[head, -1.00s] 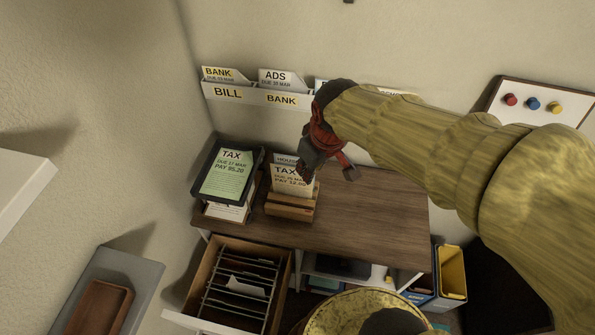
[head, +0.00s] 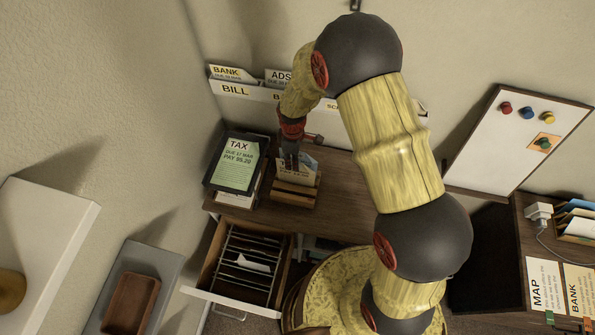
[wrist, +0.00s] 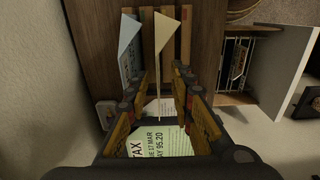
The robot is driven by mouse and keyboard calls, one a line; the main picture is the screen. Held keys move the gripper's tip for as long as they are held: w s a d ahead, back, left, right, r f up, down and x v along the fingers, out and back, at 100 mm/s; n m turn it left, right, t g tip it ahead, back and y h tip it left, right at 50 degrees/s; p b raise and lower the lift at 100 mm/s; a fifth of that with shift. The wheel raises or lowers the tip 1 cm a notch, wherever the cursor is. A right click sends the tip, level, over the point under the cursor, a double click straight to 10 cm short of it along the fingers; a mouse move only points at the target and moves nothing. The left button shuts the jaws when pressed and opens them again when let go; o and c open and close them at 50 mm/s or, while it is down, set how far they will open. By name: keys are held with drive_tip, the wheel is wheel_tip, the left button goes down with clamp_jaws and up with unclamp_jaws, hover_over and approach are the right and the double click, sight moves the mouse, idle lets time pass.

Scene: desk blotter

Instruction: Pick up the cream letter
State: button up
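The cream letter (wrist: 166,32) stands on edge in a slotted wooden holder (head: 295,195) on the desk. In the wrist view it is a thin upright sheet, and its edge runs down between my fingers. In the head view my gripper (head: 291,166) is over the holder and hides much of the letter. In the wrist view my gripper (wrist: 160,85) is open, one finger on each side of the sheet, with gaps visible between fingers and sheet. A pale blue letter (wrist: 129,42) stands beside it to the left, in another slot.
A black tray with a green TAX sheet (head: 238,165) stands left of the holder. A white wall rack (head: 240,92) with labelled letters is behind. An open drawer with wire dividers (head: 245,262) is below. The desk top right of the holder (head: 345,195) is clear.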

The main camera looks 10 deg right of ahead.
wheel_tip(320, 180, down, 7)
drive_tip(key=shift+w, duration=0.25)
drive_tip(key=shift+c, duration=0.2)
clamp_jaws()
idle(0.3)
